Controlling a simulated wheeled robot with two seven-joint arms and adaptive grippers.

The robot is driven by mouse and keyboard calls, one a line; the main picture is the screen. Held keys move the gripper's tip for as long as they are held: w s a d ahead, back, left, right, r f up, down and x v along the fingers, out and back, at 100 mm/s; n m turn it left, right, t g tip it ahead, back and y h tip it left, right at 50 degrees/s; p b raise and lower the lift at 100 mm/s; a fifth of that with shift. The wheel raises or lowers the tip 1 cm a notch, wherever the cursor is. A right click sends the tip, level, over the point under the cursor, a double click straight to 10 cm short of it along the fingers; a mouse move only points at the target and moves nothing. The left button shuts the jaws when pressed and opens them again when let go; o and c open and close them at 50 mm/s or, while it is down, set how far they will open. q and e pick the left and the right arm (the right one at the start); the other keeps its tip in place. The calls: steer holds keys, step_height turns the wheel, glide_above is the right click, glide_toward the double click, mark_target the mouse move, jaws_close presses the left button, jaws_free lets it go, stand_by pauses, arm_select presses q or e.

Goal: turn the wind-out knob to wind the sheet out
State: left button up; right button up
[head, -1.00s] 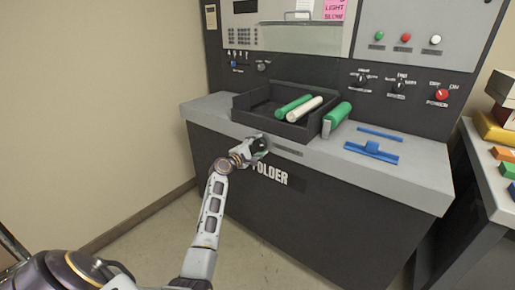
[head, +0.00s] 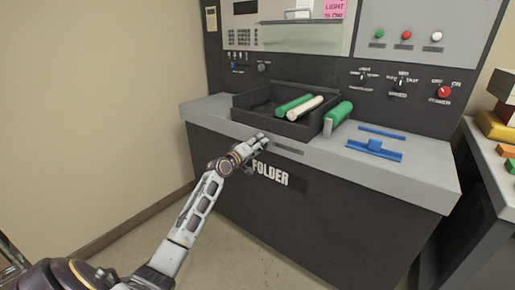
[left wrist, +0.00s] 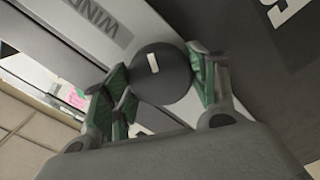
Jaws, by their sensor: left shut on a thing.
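The wind-out knob (left wrist: 162,74) is a round dark knob with a short white mark, seen in the left wrist view beside a grey plate (left wrist: 105,25) lettered "WIND". My left gripper (left wrist: 160,88) has its green-padded fingers on both sides of the knob, shut on it. In the head view my left gripper (head: 258,142) is at the upper front of the folder cabinet (head: 330,210), just left of a grey strip (head: 288,149). There the gripper hides the knob. I cannot make out a sheet. My right gripper is not in view.
A black tray (head: 250,114) with a green and a cream roller stands on the ledge above the gripper. Floor in front of the cabinet is clear.

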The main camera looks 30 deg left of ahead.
arm_select(q)
steer(key=m+p, duration=0.1)
steer(key=m, duration=0.4)
steer(key=m+p, duration=0.1)
steer(key=m, duration=0.5)
steer(key=shift+f+m, duration=0.2)
steer(key=shift+m, duration=0.1)
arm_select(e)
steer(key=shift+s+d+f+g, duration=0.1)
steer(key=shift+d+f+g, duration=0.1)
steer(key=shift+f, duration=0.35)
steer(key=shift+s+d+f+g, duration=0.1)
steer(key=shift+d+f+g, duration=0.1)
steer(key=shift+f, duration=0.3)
arm_select(q)
steer(key=o, duration=0.8)
steer(key=shift+o, duration=1.3)
steer(key=shift+r, duration=0.15)
